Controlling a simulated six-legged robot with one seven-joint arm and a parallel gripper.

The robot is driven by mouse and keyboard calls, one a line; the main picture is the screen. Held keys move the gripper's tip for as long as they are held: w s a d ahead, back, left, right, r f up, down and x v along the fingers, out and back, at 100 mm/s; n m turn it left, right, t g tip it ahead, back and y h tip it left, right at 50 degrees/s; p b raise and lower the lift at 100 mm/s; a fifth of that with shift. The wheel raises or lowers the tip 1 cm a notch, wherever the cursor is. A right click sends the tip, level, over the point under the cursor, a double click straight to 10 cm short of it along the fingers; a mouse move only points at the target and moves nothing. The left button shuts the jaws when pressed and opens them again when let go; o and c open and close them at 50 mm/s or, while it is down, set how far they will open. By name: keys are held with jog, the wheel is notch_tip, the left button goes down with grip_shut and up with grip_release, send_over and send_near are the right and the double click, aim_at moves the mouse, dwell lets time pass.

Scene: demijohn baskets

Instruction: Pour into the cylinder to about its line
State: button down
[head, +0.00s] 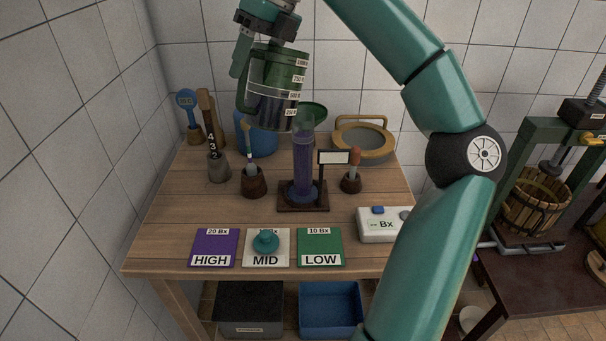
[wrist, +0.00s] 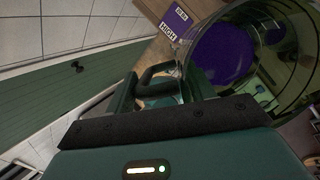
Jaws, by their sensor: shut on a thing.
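My gripper (head: 243,58) is shut on the handle of a green see-through jug with volume labels (head: 288,62). The jug is held above the bench, roughly upright, behind and up-left of the cylinder in the head view. Dark purple juice shows inside it; the wrist view shows the jug (wrist: 225,50) and its handle (wrist: 152,72) between my fingers. The tall clear cylinder (head: 303,160) stands upright on a dark wooden base, with purple liquid through much of its height. Its line cannot be made out. No stream is visible between jug and cylinder.
A small white sign (head: 333,157) stands right of the cylinder. Droppers in dark holders (head: 254,182) (head: 350,182) flank it. A blue pot (head: 258,138) and a sieve (head: 362,140) are behind. HIGH, MID and LOW cards (head: 320,247) and a Bx meter (head: 380,225) lie in front.

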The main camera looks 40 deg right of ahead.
aim_at(254, 96)
jog(key=f+h, duration=0.1)
jog(key=h, duration=0.1)
jog(key=shift+a+f+t+h, duration=0.1)
jog(key=shift+f+t+h, duration=0.2)
jog(key=shift+f+t, duration=0.1)
jog(key=shift+f+n+h, duration=0.3)
jog(key=shift+f+h, duration=0.5)
jog(key=shift+s+a+r, duration=0.4)
jog(key=shift+s+r, duration=0.1)
jog(key=shift+s, duration=0.2)
jog(key=shift+s+a+r, duration=0.45)
jog(key=shift+s+r, duration=0.05)
jog(key=shift+s, duration=0.15)
jog(key=shift+s+a+r, duration=0.4)
jog(key=shift+s+r, duration=0.1)
jog(key=shift+s, duration=0.2)
jog(key=shift+s, duration=0.15)
